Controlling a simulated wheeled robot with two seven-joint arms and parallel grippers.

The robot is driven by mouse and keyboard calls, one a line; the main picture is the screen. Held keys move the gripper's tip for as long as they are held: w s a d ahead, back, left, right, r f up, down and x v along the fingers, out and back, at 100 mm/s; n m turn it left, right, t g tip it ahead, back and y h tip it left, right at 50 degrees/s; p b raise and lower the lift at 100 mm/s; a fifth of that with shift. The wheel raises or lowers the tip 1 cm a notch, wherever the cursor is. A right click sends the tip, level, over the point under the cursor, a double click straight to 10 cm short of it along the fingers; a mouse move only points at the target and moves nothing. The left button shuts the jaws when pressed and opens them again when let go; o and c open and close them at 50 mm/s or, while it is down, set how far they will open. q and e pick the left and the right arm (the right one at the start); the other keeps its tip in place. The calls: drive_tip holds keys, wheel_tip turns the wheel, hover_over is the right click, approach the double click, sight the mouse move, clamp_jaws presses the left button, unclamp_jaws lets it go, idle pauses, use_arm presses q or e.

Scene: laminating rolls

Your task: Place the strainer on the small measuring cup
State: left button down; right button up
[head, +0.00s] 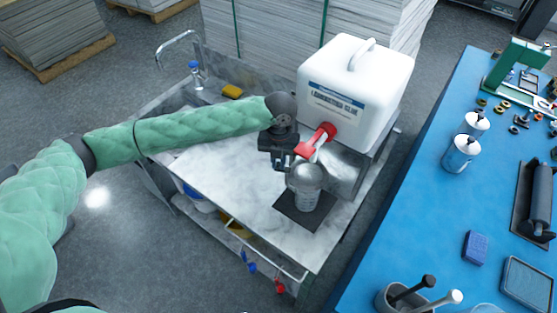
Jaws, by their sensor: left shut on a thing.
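The measuring cup (308,199), clear or grey, stands upright on a dark square mat on the marble-look counter, below the glue tank's tap. A grey, rounded strainer (303,174) shows at the cup's top, with a red part just above it that looks like its handle. My left gripper (287,163) is shut at this handle, just above and left of the cup. The fingers hide part of the grip. I cannot tell whether the strainer rests on the rim or hangs just above it. My right gripper is out of view.
A white glue tank (353,85) with a red tap (326,131) stands on a metal stand close behind the cup. A sink faucet (193,68) and a yellow sponge (232,91) are at the back left. The counter's front left is clear. A blue table (415,210) holds bottles and tools.

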use_arm(q)
drive_tip(key=shift+f, duration=0.15)
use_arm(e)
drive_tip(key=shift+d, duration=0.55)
